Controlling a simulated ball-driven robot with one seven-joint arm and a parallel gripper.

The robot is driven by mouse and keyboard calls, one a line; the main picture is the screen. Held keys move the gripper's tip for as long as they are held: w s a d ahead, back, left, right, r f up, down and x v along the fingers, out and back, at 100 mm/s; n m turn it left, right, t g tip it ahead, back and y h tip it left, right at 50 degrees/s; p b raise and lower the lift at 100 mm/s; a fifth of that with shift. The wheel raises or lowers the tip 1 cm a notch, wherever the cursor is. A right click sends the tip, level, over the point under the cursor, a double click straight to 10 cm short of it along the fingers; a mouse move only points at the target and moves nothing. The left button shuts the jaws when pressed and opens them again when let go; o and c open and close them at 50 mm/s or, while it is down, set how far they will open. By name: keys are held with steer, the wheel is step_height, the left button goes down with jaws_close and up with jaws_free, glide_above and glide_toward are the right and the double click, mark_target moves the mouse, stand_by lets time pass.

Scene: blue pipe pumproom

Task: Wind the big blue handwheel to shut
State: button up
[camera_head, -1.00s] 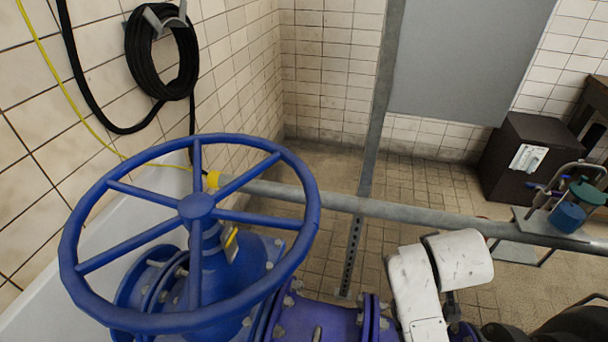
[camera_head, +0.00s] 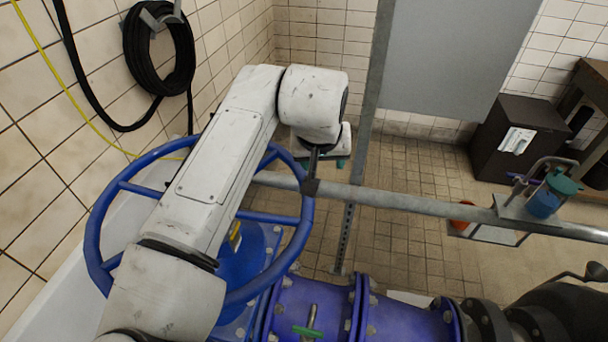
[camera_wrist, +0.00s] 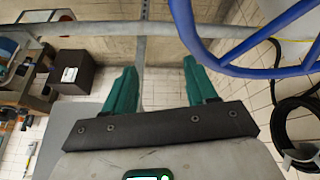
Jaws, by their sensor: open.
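The big blue handwheel (camera_head: 92,240) stands at the left in the head view, on a blue valve body. My arm crosses over it and hides its hub and several spokes. In the wrist view part of its rim (camera_wrist: 250,72) shows at the upper right, to the right of my fingers. My gripper (camera_wrist: 158,68) is open, with two green fingers apart and nothing between them. In the head view a bit of my gripper (camera_head: 338,162) shows past the wheel's upper right rim, mostly hidden behind my wrist. I see no contact between fingers and rim.
A grey horizontal pipe (camera_head: 410,203) runs behind and right of the wheel, crossing a grey upright post (camera_head: 364,150). A black hose coil (camera_head: 158,55) hangs on the left tiled wall. A dark cabinet (camera_head: 500,150) stands at the right.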

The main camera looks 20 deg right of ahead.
steer(key=a+y, duration=0.1)
steer(key=a, duration=0.3)
steer(key=shift+n, duration=0.4)
steer(key=b+x, duration=0.8)
steer(key=x, duration=0.2)
steer(key=shift+a+f+b, duration=0.15)
steer(key=shift+f+b, duration=0.05)
steer(key=shift+b, duration=0.15)
steer(key=shift+c, duration=0.2)
jaws_close()
